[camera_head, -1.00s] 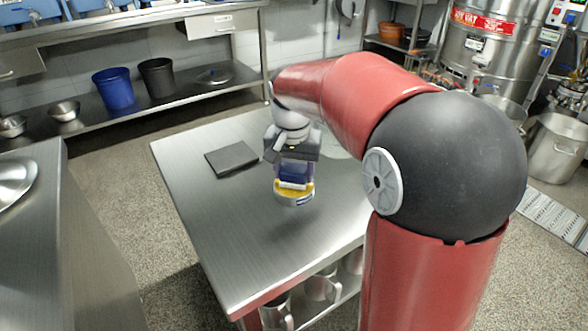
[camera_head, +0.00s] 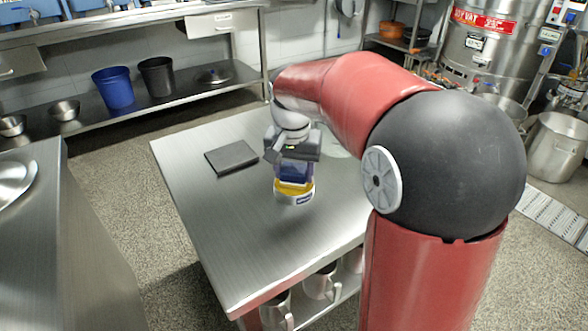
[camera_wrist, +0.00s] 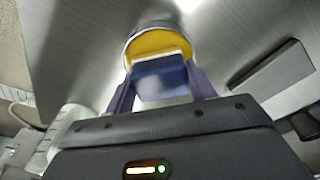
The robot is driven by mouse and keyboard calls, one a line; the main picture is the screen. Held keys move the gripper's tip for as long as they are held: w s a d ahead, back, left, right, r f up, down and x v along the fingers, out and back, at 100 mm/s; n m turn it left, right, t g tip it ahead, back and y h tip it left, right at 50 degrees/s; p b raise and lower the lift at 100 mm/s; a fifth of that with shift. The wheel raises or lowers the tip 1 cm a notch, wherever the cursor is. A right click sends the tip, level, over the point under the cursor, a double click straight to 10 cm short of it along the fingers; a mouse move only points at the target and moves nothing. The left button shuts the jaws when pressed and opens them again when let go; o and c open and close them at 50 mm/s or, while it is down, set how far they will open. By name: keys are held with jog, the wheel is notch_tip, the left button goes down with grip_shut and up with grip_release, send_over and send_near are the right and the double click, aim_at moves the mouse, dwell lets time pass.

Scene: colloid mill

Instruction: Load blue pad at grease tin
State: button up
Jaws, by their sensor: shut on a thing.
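The blue pad (camera_wrist: 160,80) is held between the two fingers of my gripper (camera_wrist: 160,92). In the head view the gripper (camera_head: 295,168) points down over the table, and the blue pad also shows there (camera_head: 293,172). The grease tin (camera_head: 295,195), round with a pale wall, a dark blue label and yellow grease inside, stands on the steel table. The pad's lower end is over or at the yellow grease (camera_wrist: 160,42); I cannot tell whether they touch. The gripper partly hides the pad.
The steel table (camera_head: 240,240) is mostly bare around the tin. A dark flat slab (camera_head: 231,157) lies to the left of the tin. Metal mugs (camera_head: 322,283) stand on a shelf below the table's front edge. Another steel counter (camera_head: 60,260) is at the left.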

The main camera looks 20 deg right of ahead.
aim_at(294, 166)
jog(key=shift+f, duration=0.1)
jog(key=shift+r+p, duration=1.5)
jog(key=shift+r, duration=2.05)
